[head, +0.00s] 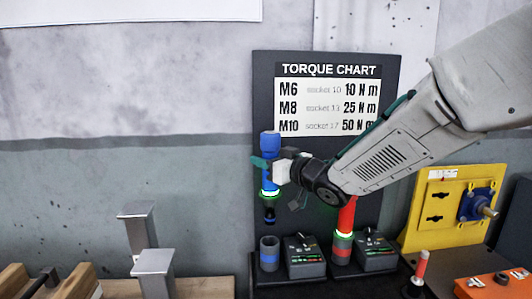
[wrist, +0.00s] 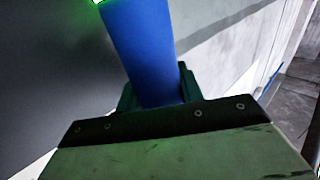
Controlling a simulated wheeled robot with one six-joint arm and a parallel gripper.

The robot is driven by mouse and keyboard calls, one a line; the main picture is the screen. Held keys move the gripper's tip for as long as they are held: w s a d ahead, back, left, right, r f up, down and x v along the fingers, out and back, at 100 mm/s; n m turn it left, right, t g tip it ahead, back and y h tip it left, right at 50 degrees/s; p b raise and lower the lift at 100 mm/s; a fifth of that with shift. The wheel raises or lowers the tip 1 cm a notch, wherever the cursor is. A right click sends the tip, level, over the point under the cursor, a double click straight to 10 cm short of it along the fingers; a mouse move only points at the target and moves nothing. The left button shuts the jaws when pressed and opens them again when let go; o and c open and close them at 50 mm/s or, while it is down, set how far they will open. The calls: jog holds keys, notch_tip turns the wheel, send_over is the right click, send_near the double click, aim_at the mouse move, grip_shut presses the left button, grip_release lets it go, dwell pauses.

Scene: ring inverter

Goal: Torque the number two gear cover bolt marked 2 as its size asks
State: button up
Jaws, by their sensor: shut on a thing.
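My gripper (head: 268,164) is shut on a blue tool (head: 270,142) that hangs upright with a glowing green ring and a dark tip pointing down. In the wrist view the tool's blue body (wrist: 143,50) stands between the jaws. The tool is above a grey and blue holder (head: 269,254), apart from it. A red tool (head: 346,216) with a green ring stands in the other holder (head: 341,249). The torque chart (head: 328,98) reads M6 socket 10, 10 N m; M8 socket 13, 25 N m; M10 socket 17, 50 N m. No bolt marked 2 can be made out.
Two dark control boxes (head: 304,256) and (head: 375,252) sit beside the holders. A yellow panel (head: 440,208) with a blue part stands at the right. An orange box (head: 490,287) is at the lower right. Grey metal posts (head: 152,270) stand at the lower left.

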aim_at(273, 213)
jog(key=shift+f, duration=7.2)
jog(key=o, duration=1.2)
jog(key=shift+f, duration=0.1)
jog(key=shift+s, duration=0.1)
